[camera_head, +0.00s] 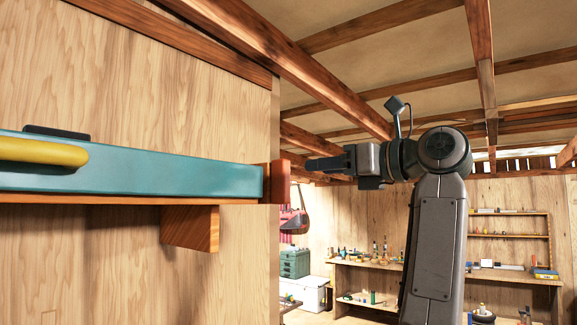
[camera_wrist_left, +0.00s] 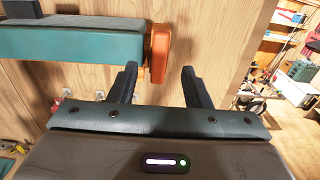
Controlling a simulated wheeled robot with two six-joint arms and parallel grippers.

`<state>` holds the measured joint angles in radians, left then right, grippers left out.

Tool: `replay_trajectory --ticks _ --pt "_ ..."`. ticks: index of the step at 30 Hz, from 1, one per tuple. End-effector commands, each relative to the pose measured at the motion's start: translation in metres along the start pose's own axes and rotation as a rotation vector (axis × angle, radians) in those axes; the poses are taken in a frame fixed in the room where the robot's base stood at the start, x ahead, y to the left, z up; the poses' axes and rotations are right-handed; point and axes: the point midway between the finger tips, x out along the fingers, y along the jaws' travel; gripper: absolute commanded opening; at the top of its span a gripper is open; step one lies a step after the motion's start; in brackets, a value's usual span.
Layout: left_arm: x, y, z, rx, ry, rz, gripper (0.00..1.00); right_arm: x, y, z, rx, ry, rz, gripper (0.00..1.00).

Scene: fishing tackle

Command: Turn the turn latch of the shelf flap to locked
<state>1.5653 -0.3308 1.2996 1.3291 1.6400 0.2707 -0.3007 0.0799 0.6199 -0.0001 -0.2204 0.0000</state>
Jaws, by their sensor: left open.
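A red-brown block (camera_head: 280,182), which looks like the turn latch, stands upright at the right end of a long teal piece (camera_head: 180,176), which seems to be the shelf flap. A yellow bar (camera_head: 40,151) is on the flap's front. My left gripper (camera_head: 312,164) is just right of the latch in the head view. Contact cannot be told. The flap (camera_wrist_left: 75,43) runs left there. My right gripper is out of view.
A wooden shelf edge and bracket (camera_head: 190,228) are under the flap, against a plywood wall (camera_head: 110,270). A workbench (camera_head: 345,266) with small items, a green box (camera_head: 294,264) and a red bag (camera_head: 294,221) are farther back.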

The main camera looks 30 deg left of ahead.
Motion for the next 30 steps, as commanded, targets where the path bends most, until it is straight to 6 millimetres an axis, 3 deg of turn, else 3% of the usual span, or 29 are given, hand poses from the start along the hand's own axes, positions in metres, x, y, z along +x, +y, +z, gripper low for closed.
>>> replay_trajectory --ticks 6,12,18,26,30 --pt "0.044 0.0 0.005 0.001 -0.002 0.005 0.44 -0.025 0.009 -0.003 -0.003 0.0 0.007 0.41" --pt "0.074 0.0 0.003 0.003 -0.002 0.004 0.44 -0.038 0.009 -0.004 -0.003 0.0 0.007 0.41" --pt "0.086 0.0 0.001 0.002 -0.004 0.001 0.44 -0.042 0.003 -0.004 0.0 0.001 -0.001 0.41" --pt "0.087 0.0 0.0 0.002 -0.004 0.001 0.44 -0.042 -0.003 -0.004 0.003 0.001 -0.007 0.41" --pt "0.087 0.0 0.0 0.002 -0.004 0.001 0.16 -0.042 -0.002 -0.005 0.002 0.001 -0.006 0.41"
